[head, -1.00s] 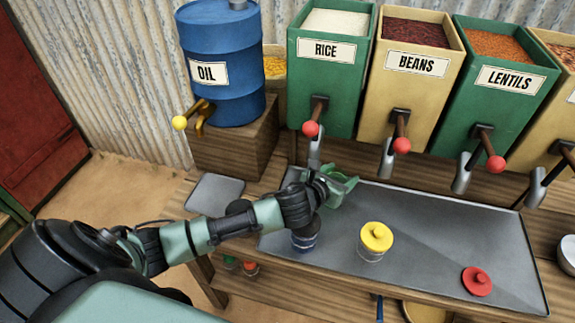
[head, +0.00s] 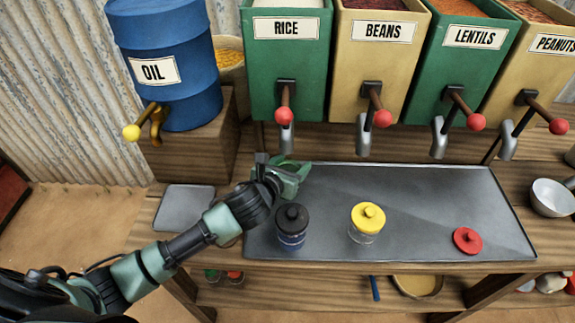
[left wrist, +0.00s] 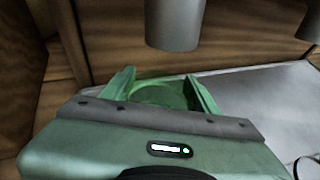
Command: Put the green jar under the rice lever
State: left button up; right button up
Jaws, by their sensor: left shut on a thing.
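My left gripper (head: 292,177) is over the back left of the grey tray, just in front of and below the rice spout (head: 286,140). In the left wrist view, its two green fingers (left wrist: 163,93) are closed around the green jar (left wrist: 160,88), whose rim shows between them. The gripper hides most of the jar, and I cannot tell if it touches the tray. The rice lever (head: 284,105), with a red ball (head: 284,117), sticks out of the green RICE bin (head: 288,75). The spout also hangs close above the jar in the left wrist view (left wrist: 173,25).
On the tray (head: 420,195) stand a black-lidded jar (head: 291,228), close in front of my gripper, and a yellow-lidded jar (head: 366,222). A red lid (head: 467,240) lies at right. Other spouts hang along the back. The tray's middle right is clear.

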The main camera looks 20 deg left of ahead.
pick_arm(q)
jog(key=shift+s+r, duration=0.1)
jog(key=shift+s, duration=0.05)
jog(key=o, duration=1.7)
jog(key=shift+a, duration=0.2)
jog(key=shift+d, duration=0.1)
pick_arm(e)
jog(key=d, duration=0.2)
jog(key=shift+s+d, duration=0.15)
jog(key=shift+d, duration=0.15)
pick_arm(q)
jog(key=shift+s+r, duration=0.1)
jog(key=shift+s, duration=0.15)
jog(key=v, duration=1.1)
jog(key=shift+s, duration=0.2)
pick_arm(e)
jog(key=shift+a, duration=0.3)
pick_arm(q)
jog(key=shift+r, duration=0.15)
